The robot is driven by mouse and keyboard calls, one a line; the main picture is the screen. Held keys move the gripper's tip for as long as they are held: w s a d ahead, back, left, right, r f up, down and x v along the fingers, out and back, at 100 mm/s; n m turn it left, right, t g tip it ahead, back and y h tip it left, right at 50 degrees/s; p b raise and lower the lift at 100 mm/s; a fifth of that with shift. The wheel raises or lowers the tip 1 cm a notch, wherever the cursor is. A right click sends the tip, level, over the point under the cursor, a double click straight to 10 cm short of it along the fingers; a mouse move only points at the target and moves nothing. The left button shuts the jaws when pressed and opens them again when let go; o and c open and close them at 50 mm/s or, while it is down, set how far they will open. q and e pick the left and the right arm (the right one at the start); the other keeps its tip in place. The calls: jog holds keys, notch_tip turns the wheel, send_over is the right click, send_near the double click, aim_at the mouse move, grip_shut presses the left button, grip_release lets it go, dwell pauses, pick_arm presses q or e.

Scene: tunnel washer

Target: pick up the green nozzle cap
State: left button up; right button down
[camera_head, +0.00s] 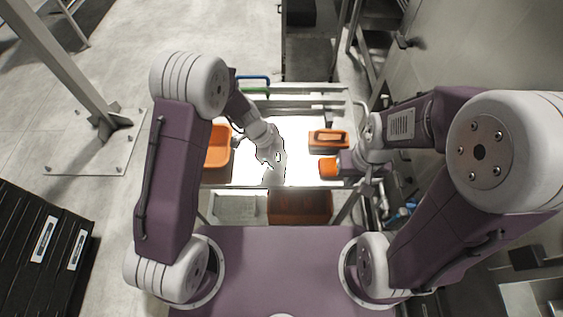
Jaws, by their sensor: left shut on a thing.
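The green nozzle cap (278,157) shows only as a small green patch at the tip of my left gripper (274,166), over the bright white table top. My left gripper is shut on it, and the fingers and the bright glare hide most of it. My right gripper (364,182) is at the right edge of the table, beside a small orange object. Its fingers are too small and too covered to tell open from shut.
The white work table (304,136) carries an orange bin (218,148) at left, an orange tray-like box (328,147) and a small orange object (328,167) at right. A brown-orange box (300,206) is below the near edge. Black crates (40,250) stand at lower left.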

aim_at(281, 160)
pick_arm(q)
jog(key=shift+r, duration=0.45)
notch_tip(281, 160, up, 3)
jog(key=shift+w+f, duration=0.1)
jog(key=s+d+r, duration=0.6)
jog(key=d+r, duration=0.1)
jog(key=d, duration=0.3)
jog(key=shift+r, duration=0.15)
jog(key=shift+s, duration=0.1)
